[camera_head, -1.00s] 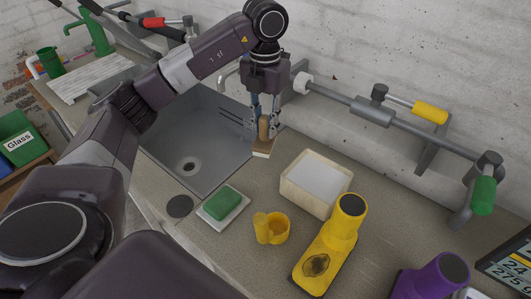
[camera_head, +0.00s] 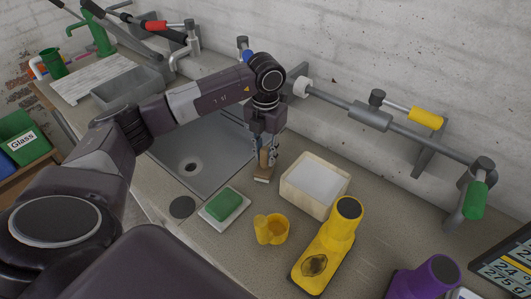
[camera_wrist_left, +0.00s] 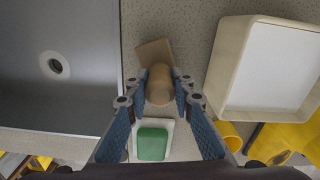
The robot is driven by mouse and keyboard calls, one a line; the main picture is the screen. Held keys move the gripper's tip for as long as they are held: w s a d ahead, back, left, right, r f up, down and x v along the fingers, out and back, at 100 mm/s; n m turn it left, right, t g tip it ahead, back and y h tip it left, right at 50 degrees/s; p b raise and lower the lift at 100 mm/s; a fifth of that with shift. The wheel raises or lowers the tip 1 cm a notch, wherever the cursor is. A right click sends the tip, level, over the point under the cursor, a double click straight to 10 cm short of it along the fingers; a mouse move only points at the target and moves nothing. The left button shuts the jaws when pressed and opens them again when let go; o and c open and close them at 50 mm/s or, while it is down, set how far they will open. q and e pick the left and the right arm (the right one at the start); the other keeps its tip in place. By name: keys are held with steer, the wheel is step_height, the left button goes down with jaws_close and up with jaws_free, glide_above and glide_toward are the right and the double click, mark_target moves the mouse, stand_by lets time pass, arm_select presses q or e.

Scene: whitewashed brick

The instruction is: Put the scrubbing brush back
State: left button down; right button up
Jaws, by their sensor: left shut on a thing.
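The scrubbing brush has a tan wooden handle and a flat block; the block (camera_head: 263,178) shows below my left gripper (camera_head: 266,153) in the head view. My left gripper is shut on its upright handle, beside the sink's right edge and left of a cream box. In the left wrist view, the brush handle (camera_wrist_left: 159,84) is between the blue-padded fingers (camera_wrist_left: 160,92), with the block showing behind it. I cannot tell whether the block touches the counter. My right gripper is not in view.
The cream box (camera_head: 294,188) with a white inside stands right of the brush. A green sponge (camera_head: 224,205) on a white dish, a yellow cup (camera_head: 263,230) and a yellow device (camera_head: 318,262) are nearer. The sink (camera_head: 210,150) is left. Wall pipes (camera_head: 370,115) run behind.

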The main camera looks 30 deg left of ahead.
arm_select(q)
steer(key=shift+f, duration=0.2)
steer(key=c, duration=1.7)
jaws_free()
steer(key=shift+r, duration=0.1)
steer(key=shift+r, duration=0.2)
steer(key=shift+w+r, duration=0.1)
steer(key=shift+r, duration=0.15)
step_height(320, 180, up, 11)
steer(key=b, duration=0.3)
steer(key=shift+r, duration=0.2)
